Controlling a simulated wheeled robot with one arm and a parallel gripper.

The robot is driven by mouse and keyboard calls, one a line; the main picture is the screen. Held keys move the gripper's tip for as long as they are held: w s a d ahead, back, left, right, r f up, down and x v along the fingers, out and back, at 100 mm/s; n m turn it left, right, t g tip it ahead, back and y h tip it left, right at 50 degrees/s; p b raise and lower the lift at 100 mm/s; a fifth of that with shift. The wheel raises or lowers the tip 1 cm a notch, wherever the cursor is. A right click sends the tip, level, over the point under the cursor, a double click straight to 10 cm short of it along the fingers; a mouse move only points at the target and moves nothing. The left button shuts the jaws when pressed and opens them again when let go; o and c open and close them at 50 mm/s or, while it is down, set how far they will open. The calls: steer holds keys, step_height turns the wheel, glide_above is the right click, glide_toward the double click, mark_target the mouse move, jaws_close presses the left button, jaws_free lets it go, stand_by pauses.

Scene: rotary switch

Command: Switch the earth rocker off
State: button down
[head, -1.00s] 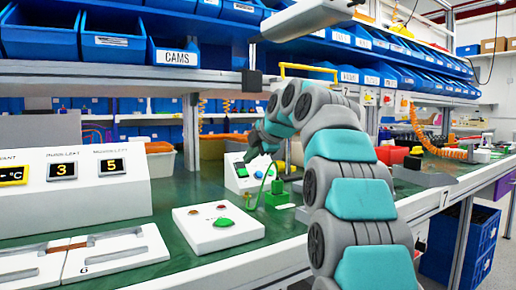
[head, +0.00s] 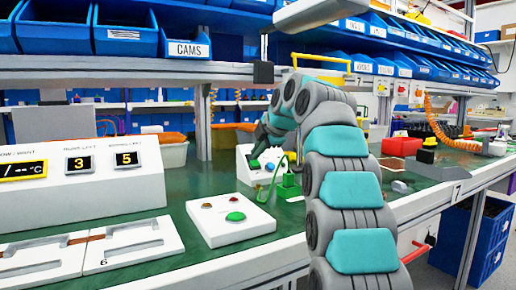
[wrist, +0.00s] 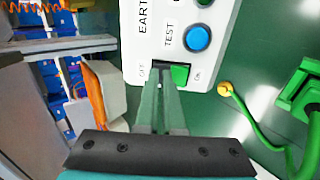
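The white earth box (head: 246,175) stands on the green bench behind the button panel. In the wrist view its sloped face (wrist: 150,45) carries the lettering EART, cut off by the frame edge, a TEST label and a round blue button (wrist: 197,37). Below these is the earth rocker (wrist: 180,75), with its green part towards the ON label and a dark part towards the OFF label. My gripper (wrist: 162,88) has its green fingers together, tips over the dark OFF-side part. Contact cannot be told. The fingers partly hide the rocker.
A green cable with a yellow end (wrist: 225,89) runs beside the box to a green block (head: 289,187). A white panel with a green button (head: 235,216) lies in front. A display console (head: 90,190) stands at the left. Blue bins (head: 128,38) line the shelf above.

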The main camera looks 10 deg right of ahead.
steer(key=shift+w+f, duration=0.1)
steer(key=shift+w+r+p, duration=0.15)
steer(key=shift+r+p, duration=0.35)
steer(key=shift+p, duration=0.05)
steer(key=shift+r, duration=0.15)
